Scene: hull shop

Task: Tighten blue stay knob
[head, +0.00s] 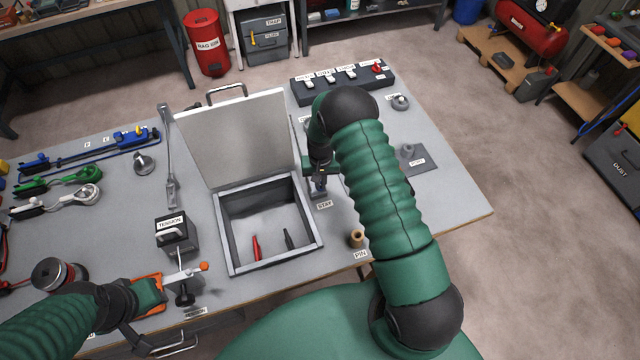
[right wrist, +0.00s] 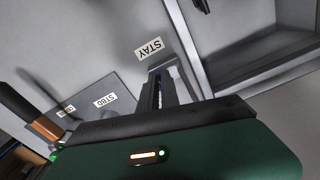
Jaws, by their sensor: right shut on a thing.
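My right gripper (head: 319,178) points down at the right side of the open grey box (head: 272,268), just behind the STAY label (head: 324,204). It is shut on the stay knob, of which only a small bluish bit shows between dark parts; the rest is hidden. In the right wrist view the STAY label (right wrist: 150,48) lies just beyond the gripper (right wrist: 160,88). The box lid (head: 238,138) stands open and tilted back. My left gripper (head: 120,308) is at the lower left near an orange part; its fingers are not clear.
The box holds a red tool (head: 256,248) and a dark tool (head: 288,240). A TENSION block (head: 172,238) stands left of the box. A brown pin (head: 356,238) stands at the front right. A dark switch strip (head: 345,84) lies at the back.

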